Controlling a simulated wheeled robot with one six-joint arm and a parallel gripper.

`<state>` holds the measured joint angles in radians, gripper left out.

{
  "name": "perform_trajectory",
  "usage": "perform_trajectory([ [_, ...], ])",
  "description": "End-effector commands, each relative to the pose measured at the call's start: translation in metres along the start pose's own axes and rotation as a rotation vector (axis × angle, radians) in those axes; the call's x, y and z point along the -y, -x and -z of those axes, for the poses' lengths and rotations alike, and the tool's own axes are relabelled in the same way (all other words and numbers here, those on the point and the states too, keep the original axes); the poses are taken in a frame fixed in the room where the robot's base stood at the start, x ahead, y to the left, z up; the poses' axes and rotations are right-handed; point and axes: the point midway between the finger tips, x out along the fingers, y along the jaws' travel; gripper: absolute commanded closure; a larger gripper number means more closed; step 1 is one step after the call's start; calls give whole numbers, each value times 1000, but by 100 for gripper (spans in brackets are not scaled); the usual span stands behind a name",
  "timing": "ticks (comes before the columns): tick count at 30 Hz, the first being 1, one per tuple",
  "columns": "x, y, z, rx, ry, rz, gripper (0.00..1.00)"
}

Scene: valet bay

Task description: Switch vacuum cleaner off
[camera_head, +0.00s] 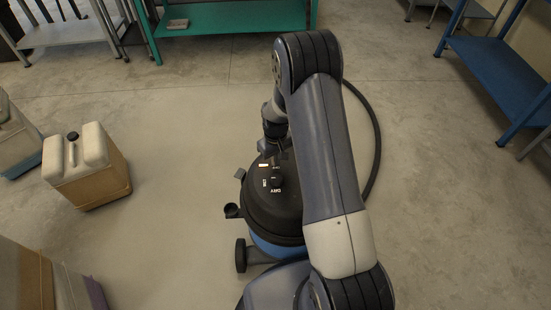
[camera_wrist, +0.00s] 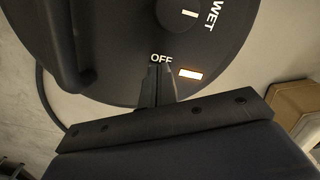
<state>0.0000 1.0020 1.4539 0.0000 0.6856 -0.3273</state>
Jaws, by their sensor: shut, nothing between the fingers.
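The vacuum cleaner (camera_head: 262,215) stands upright on the floor, with a black lid and a blue body. Its round black knob (camera_head: 277,182) is on the lid among the OFF, WET and DRY labels. In the wrist view the knob (camera_wrist: 181,12) has a white mark on its right side, toward WET. The indicator (camera_wrist: 190,73) beside OFF glows whitish orange. My gripper (camera_wrist: 155,70) is shut and empty, its tips close to the OFF label and apart from the knob. I cannot tell whether the tips touch the lid.
A black hose (camera_head: 374,130) curves behind and right of the cleaner. A tan canister (camera_head: 92,168) stands at left, with more containers nearby. A green table (camera_head: 225,18) is at the back and a blue shelf (camera_head: 500,75) at right.

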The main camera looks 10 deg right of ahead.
Motion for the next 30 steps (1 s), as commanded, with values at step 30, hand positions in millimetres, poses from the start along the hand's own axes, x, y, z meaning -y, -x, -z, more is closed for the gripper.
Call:
perform_trajectory([
  [30, 0, 70, 0, 1, 0, 0, 100],
])
